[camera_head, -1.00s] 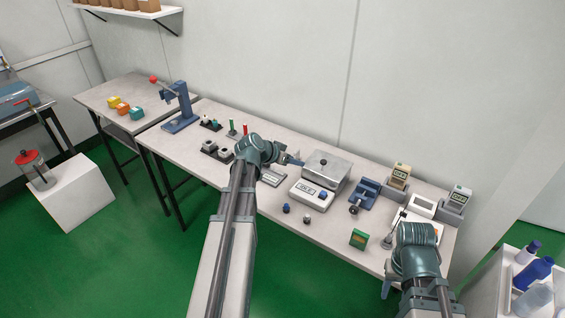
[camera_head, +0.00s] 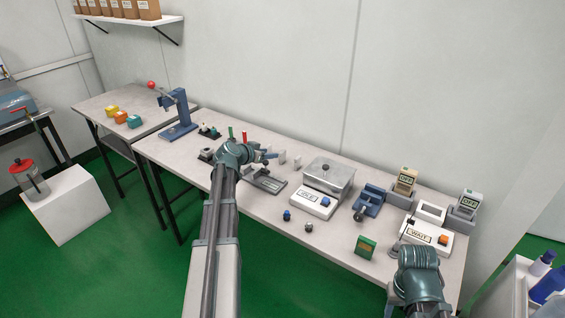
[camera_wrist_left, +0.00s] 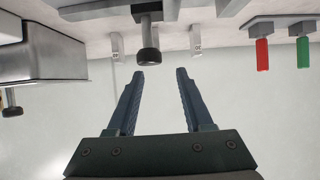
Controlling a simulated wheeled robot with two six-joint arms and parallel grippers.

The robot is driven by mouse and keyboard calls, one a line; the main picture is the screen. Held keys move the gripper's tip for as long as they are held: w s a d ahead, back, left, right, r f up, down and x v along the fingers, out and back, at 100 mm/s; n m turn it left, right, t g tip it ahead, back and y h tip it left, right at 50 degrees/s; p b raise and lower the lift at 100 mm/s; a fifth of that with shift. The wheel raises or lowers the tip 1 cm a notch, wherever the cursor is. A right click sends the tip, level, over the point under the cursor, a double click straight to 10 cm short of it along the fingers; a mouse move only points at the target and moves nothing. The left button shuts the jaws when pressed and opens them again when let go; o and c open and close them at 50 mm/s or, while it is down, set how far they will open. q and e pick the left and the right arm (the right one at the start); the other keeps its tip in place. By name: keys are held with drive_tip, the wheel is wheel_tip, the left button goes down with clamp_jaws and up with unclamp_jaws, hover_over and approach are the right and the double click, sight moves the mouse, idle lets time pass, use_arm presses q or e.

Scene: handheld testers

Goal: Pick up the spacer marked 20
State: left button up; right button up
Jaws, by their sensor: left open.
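Two small pale upright pieces, possibly spacers, stand at the back of the main table; one (camera_head: 281,158) is just right of my left gripper and the other (camera_head: 297,162) is further right. Two small pale pieces also show in the left wrist view, one left (camera_wrist_left: 115,45) and one right (camera_wrist_left: 195,42) beyond the fingertips. No number is readable on any of them. My left gripper (camera_head: 267,154) is open and empty above the table; its spread fingers show in the left wrist view (camera_wrist_left: 160,74).
A flat grey fixture (camera_head: 267,184) with a dark knob (camera_wrist_left: 149,56) is near my left gripper. A metal box (camera_head: 328,172) and a display unit (camera_head: 313,203) stand to the right. Red (camera_wrist_left: 262,55) and green (camera_wrist_left: 303,52) posts stand nearby.

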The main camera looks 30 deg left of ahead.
sight(282, 152)
use_arm(q)
drive_tip(key=shift+x, duration=1.05)
drive_tip(key=shift+w+f, duration=0.15)
drive_tip(key=shift+w, duration=0.1)
use_arm(e)
drive_tip(key=shift+f, duration=0.6)
use_arm(q)
drive_tip(key=b+x, duration=0.1)
drive_tip(key=x, duration=0.1)
drive_tip(key=b+x, duration=0.1)
drive_tip(key=x, duration=0.2)
drive_tip(key=shift+w+d+b, duration=0.15)
drive_tip(key=shift+d+b, duration=0.1)
drive_tip(key=shift+b, duration=0.1)
use_arm(e)
wheel_tip(282, 152, down, 2)
drive_tip(key=shift+f, duration=0.1)
use_arm(q)
clamp_jaws()
